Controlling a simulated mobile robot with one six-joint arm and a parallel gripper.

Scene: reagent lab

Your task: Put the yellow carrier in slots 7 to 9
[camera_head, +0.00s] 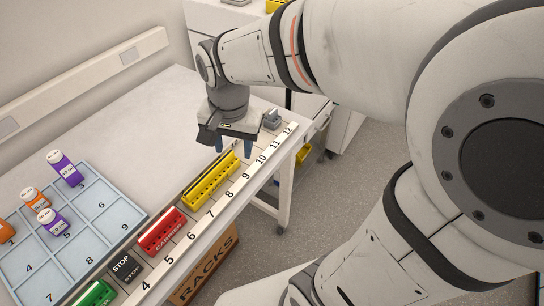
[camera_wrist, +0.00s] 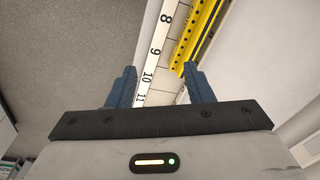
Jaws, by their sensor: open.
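The yellow carrier (camera_head: 210,183) lies along the numbered rail beside labels 7, 8 and 9. It looks level and in line with the rail, but how deeply it is seated I cannot tell. The carrier also shows in the wrist view (camera_wrist: 197,35), at the upper right, beside labels 8 and 9. My gripper (camera_head: 234,150) is open and empty, above the rail near the carrier's far end. In the wrist view its two blue fingers (camera_wrist: 158,72) stand apart with the label strip (camera_wrist: 157,50) between them; the carrier's end is near the right finger.
A red carrier (camera_head: 161,232) sits by labels 5 and 6, with a black STOP block (camera_head: 126,268) by label 4 and a green carrier (camera_head: 95,295) nearer. A grey block (camera_head: 271,120) stands by 11 and 12. A blue numbered tray (camera_head: 105,210) with several vials is left.

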